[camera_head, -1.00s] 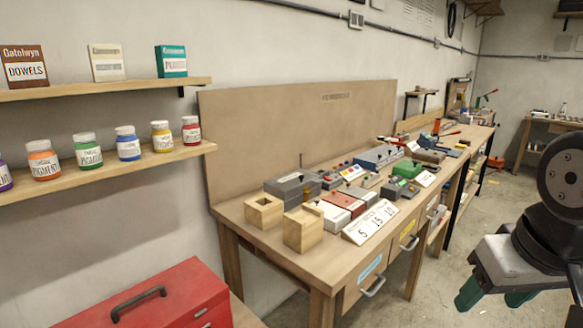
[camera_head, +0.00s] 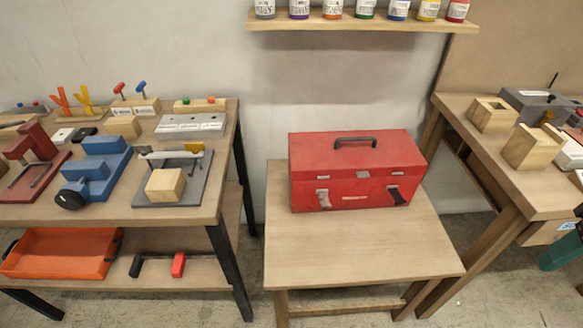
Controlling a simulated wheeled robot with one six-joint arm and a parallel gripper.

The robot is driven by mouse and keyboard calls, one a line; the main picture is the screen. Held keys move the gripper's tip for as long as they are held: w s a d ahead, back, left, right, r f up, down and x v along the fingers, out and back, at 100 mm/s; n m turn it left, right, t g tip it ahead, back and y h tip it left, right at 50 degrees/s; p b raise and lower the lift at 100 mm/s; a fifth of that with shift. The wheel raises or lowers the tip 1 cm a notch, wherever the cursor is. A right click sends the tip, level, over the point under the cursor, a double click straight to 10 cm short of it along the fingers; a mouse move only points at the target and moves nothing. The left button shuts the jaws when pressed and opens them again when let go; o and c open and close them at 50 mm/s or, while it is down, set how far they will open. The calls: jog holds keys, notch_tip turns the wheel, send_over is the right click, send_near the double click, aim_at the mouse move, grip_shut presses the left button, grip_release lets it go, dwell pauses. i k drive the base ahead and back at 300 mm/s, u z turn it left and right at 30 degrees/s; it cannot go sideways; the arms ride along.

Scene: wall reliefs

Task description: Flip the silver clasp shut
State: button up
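A red toolbox (camera_head: 345,165) with a dark top handle stands on a low wooden table, its lid down. On its front, a silver-grey clasp (camera_head: 324,199) is at the left and a black clasp (camera_head: 397,196) at the right. Both appear to hang down and tilt out from the front, below small light catch plates on the lid. My gripper (camera_head: 562,250) is only partly in view at the right edge, with a green finger showing. It is well to the right of the toolbox, and its opening is cut off.
The low table (camera_head: 360,255) has bare wood in front of the toolbox. A workbench with clamps (camera_head: 100,175) stands left, with an orange tray (camera_head: 62,252) below. Another bench (camera_head: 470,150) with wooden blocks stands right. A shelf of jars (camera_head: 360,22) hangs above.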

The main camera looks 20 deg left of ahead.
aim_at(326, 203)
jog(key=u, duration=1.05)
jog(key=k, duration=1.35)
jog(key=u, duration=1.2)
jog(key=i, duration=1.1)
jog(key=z, duration=0.4)
jog(key=i, duration=0.75)
jog(key=z, duration=0.75)
